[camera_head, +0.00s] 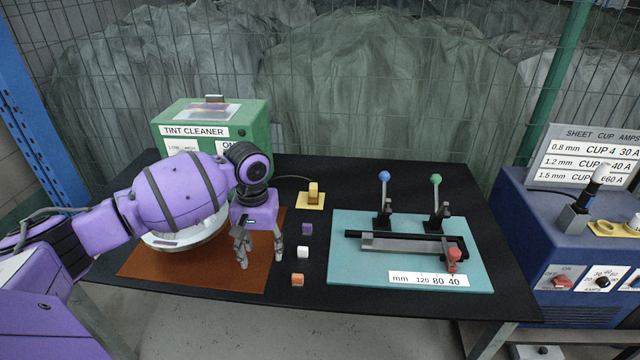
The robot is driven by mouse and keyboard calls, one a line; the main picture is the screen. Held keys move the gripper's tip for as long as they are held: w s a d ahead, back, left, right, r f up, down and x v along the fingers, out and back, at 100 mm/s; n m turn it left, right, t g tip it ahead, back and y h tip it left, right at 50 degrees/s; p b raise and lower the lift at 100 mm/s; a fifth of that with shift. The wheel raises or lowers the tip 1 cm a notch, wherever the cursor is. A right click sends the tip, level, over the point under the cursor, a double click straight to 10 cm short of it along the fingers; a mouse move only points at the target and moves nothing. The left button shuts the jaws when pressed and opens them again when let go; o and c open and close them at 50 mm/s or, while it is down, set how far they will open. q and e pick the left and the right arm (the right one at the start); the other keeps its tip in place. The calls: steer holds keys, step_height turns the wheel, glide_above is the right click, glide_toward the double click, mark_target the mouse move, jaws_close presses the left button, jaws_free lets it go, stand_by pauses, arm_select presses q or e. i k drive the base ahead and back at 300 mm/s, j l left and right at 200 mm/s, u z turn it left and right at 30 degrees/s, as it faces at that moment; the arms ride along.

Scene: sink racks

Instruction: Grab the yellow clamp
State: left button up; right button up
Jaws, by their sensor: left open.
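A small yellow piece (313,190) stands upright on a flat yellow base (309,204) near the back middle of the black table; it looks like the yellow clamp. A dark cable runs up to it from the left. My left gripper (261,260) is open and empty, pointing down over the right part of the brown mat (150,265). It is apart from the yellow piece, to its left and nearer the front. My right gripper is not in view.
A teal board (345,275) with levers lies further right. The green tint cleaner box (258,128) stands behind my arm, which partly covers a round white dish (205,236).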

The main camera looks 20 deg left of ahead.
mark_target(313, 195)
steer(key=i, duration=1.15)
